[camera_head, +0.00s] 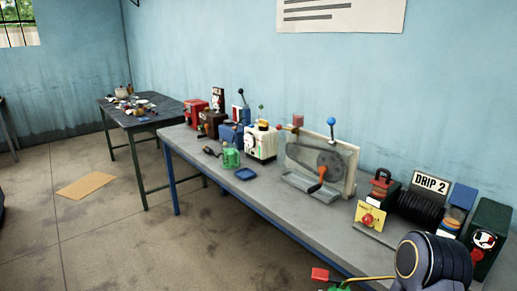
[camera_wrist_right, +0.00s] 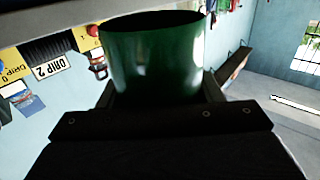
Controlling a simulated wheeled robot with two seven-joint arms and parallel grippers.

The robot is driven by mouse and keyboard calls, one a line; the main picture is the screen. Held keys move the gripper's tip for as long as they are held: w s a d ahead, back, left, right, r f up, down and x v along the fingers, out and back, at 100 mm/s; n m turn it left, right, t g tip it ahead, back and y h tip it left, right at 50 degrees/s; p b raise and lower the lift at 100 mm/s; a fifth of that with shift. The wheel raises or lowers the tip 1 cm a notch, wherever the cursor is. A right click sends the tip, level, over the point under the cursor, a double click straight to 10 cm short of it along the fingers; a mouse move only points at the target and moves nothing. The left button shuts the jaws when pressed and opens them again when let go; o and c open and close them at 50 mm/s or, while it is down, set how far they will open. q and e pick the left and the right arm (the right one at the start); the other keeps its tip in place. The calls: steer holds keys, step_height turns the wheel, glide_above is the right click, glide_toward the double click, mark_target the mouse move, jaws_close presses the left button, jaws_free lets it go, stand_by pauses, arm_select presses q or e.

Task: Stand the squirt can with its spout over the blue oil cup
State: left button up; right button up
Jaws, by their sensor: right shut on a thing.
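The squirt can (camera_wrist_right: 155,58) is a dark green cylinder in the right wrist view. My right gripper (camera_wrist_right: 157,92) is shut on it. In the head view its green body (camera_head: 339,288) is mostly cut off by the bottom edge, with a red part (camera_head: 320,274) and a thin yellowish spout reaching right toward my right wrist. The can is in front of the bench's near edge. A blue-topped container (camera_head: 461,197) stands on the bench right of the DRIP 2 sign; I cannot tell for sure that it is the blue oil cup. My left gripper is not in view.
The long grey bench (camera_head: 270,196) carries a crank machine (camera_head: 322,163), a DRIP 2 sign (camera_head: 431,184), a yellow panel (camera_head: 369,218), a dark green box (camera_head: 488,235) and a small blue tray (camera_head: 246,174). Bare bench top lies left of the yellow panel.

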steer(key=shift+s+a, duration=0.2)
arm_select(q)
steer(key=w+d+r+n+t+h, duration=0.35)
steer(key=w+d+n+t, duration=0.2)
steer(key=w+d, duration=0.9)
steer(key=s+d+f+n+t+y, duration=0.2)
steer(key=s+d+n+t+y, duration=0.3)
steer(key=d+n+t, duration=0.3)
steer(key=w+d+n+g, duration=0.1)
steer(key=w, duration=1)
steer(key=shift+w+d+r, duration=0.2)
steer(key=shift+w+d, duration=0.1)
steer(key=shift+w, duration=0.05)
arm_select(e)
steer(key=a+r+n+g+y, duration=0.4)
steer(key=a+n+y, duration=0.4)
steer(key=a+y, duration=0.4)
steer(key=a+r, duration=0.1)
steer(key=a, duration=0.1)
steer(key=shift+a, duration=0.4)
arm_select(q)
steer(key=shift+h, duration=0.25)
